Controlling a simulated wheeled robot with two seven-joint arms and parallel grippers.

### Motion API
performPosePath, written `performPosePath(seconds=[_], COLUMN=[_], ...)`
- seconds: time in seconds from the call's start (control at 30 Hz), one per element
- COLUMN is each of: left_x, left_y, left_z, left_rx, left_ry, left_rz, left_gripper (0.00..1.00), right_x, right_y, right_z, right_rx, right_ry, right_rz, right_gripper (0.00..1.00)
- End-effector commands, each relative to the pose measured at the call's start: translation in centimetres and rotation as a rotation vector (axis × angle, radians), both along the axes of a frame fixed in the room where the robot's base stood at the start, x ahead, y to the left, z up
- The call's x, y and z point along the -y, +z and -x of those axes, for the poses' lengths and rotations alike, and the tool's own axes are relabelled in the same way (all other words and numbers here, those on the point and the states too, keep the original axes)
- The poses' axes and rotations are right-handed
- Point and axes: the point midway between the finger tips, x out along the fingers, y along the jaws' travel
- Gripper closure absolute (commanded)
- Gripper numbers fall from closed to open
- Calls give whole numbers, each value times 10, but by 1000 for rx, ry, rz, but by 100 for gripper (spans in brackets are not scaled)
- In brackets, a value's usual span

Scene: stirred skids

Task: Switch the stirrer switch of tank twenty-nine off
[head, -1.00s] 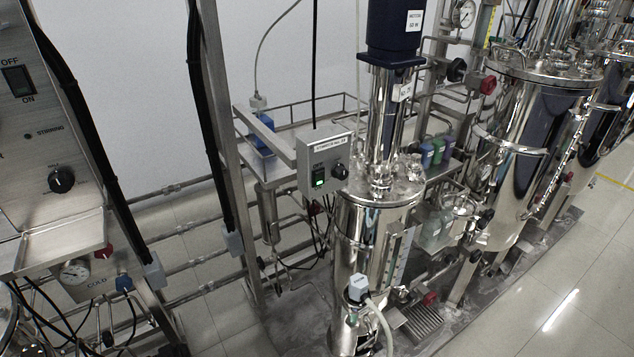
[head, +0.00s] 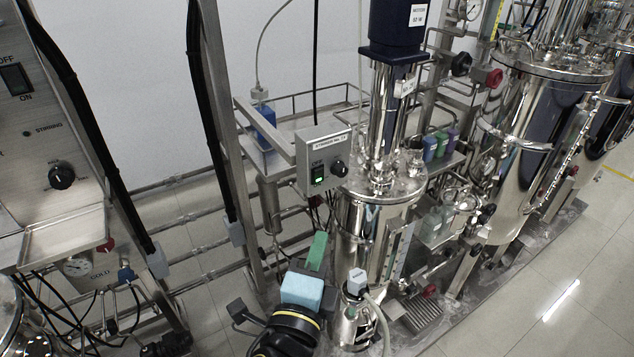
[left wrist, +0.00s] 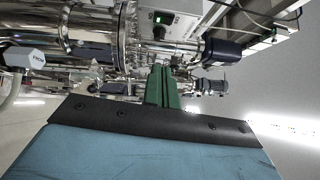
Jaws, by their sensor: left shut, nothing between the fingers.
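A grey stirrer control box (head: 327,146) hangs on a rail left of a steel tank (head: 370,215); its label is too small to read surely. On its front, a rocker switch (head: 317,176) glows green under the word OFF, with a black knob (head: 340,168) beside it. The lit switch also shows at the top of the left wrist view (left wrist: 160,20). My left gripper (head: 319,238), with green fingers and a blue body, is below the box, shut and empty, apart from the switch. Its fingers point up toward the box in the left wrist view (left wrist: 161,72). My right gripper is not in view.
At the left is another panel with an unlit OFF/ON switch (head: 16,79) and a knob (head: 62,175). A steel post (head: 222,120) stands left of the box. A grey-capped fitting with a hose (head: 357,281) is right of my left gripper.

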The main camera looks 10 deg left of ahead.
Motion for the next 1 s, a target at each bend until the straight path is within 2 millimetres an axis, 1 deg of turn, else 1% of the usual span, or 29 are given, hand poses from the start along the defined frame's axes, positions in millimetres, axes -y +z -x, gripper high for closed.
performPosePath(seconds=[0.1,0.37,0.53,0.67,1.0], left_x=[-1,-1,-1,-1,-1], left_y=[6,5,7,10,15], left_z=[1,1,-8,-27,-93], left_rx=[10,10,11,13,12], left_ry=[6,5,5,5,4], left_rz=[-7,-6,-7,-8,-6], left_gripper=[100,100,100,100,100], right_x=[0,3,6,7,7], right_y=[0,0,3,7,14], right_z=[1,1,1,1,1], right_rx=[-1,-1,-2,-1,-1], right_ry=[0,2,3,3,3], right_rz=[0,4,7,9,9], right_gripper=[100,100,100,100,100])
